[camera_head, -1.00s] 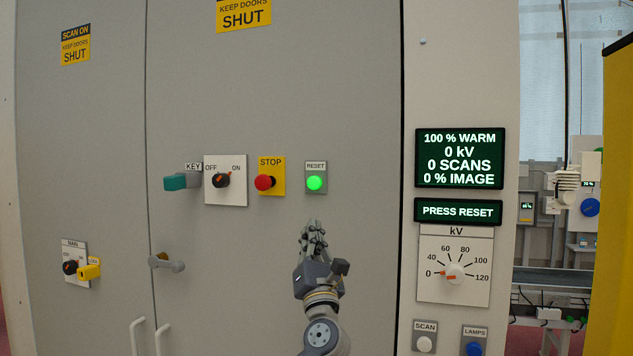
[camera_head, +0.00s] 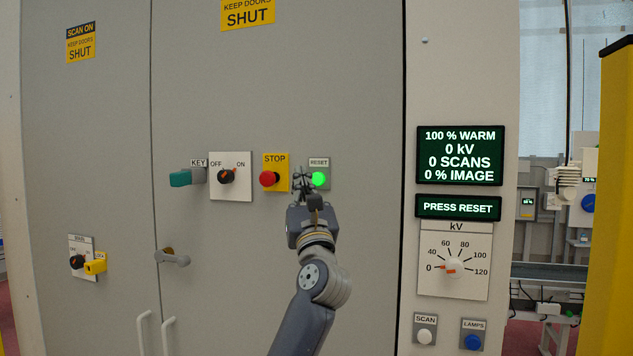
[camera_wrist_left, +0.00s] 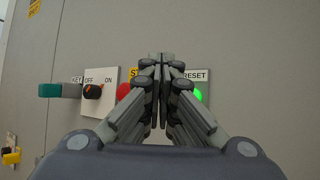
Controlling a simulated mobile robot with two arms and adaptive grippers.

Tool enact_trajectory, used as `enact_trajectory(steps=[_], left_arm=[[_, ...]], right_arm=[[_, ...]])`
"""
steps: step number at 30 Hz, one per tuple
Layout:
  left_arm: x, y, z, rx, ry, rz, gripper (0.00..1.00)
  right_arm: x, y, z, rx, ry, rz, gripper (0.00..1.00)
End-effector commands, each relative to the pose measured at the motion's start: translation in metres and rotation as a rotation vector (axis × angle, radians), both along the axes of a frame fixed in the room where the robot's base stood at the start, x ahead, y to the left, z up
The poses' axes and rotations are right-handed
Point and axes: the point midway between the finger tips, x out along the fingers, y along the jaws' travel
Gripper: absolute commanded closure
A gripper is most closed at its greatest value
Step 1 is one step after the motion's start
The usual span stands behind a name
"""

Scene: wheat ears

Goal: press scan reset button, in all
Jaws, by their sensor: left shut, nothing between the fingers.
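The green lit RESET button (camera_head: 319,179) sits on a small grey plate on the cabinet front. My left gripper (camera_head: 301,178) is shut and empty, its fingertips at the left edge of the button in the head view. In the left wrist view the shut fingers (camera_wrist_left: 160,62) partly cover the RESET plate, and the green button (camera_wrist_left: 197,95) shows just right of them. I cannot tell whether the fingertips touch the panel. The display (camera_head: 459,156) reads 100 % warm, 0 kV, 0 scans, 0 % image. The sign below it (camera_head: 458,207) reads PRESS RESET. My right gripper is not in view.
Left of the button are the red STOP button (camera_head: 270,179), the OFF/ON switch (camera_head: 227,176) and the teal key (camera_head: 181,179). A kV dial (camera_head: 454,268), SCAN button (camera_head: 425,336) and LAMPS button (camera_head: 473,341) are at right. A yellow post (camera_head: 612,200) stands at the right edge.

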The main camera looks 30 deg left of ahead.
Motion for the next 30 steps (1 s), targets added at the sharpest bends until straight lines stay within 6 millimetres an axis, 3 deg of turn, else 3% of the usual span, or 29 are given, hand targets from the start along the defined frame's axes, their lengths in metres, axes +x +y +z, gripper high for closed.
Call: enact_trajectory(steps=[15, 30], left_arm=[[0.065, 0.016, 0.000, -0.002, 0.000, 0.002, 1.00], [0.076, 0.018, 0.000, 0.000, 0.000, 0.000, 1.00]], right_arm=[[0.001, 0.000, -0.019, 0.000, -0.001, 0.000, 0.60], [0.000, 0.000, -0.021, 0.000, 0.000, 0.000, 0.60]])
